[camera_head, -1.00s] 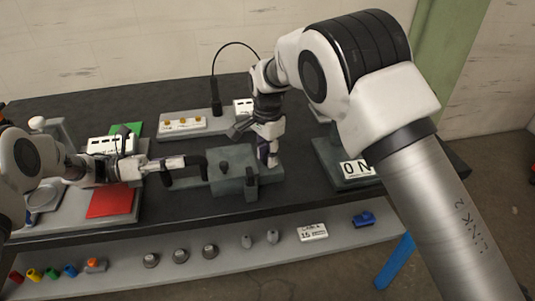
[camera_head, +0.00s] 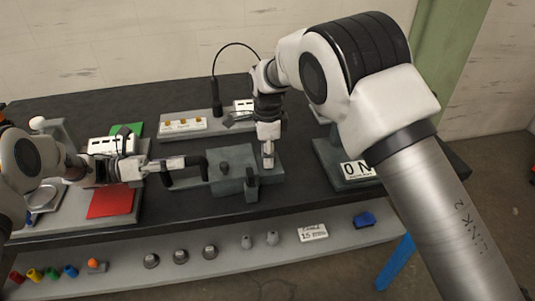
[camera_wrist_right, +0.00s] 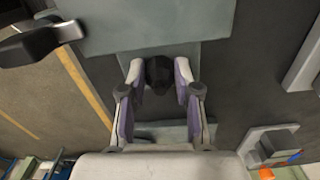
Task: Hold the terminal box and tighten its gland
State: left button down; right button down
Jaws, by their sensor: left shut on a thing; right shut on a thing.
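The terminal box (camera_head: 232,160) is a grey-green block on the table, with a small dark knob on top. A black bent handle (camera_head: 203,166) is at its left side. My left gripper (camera_head: 183,162) is shut on that handle. The gland (camera_wrist_right: 159,74) is a black round piece beside the box's edge in the right wrist view. My right gripper (camera_head: 268,162) points down at the box's right side and is shut on the gland; in the wrist view its purple-lined fingers (camera_wrist_right: 159,86) sit on either side of it. The fingers hide the gland in the head view.
A dark upright block (camera_head: 251,184) stands at the box's front. A red mat (camera_head: 110,202) lies left, a panel with yellow buttons (camera_head: 183,125) behind, and a grey stand with a lettered plate (camera_head: 357,170) to the right. A front shelf (camera_head: 330,242) carries several small parts.

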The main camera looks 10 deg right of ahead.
pick_arm(q)
jog(key=shift+a+f, duration=0.1)
jog(key=shift+f, duration=0.05)
pick_arm(e)
jog(key=shift+d, duration=0.1)
jog(key=c, duration=0.8)
grip_release()
notch_tip(320, 180, up, 12)
jog(key=shift+r, duration=0.1)
pick_arm(q)
jog(key=c, duration=0.8)
grip_release()
jog(key=shift+c, duration=0.2)
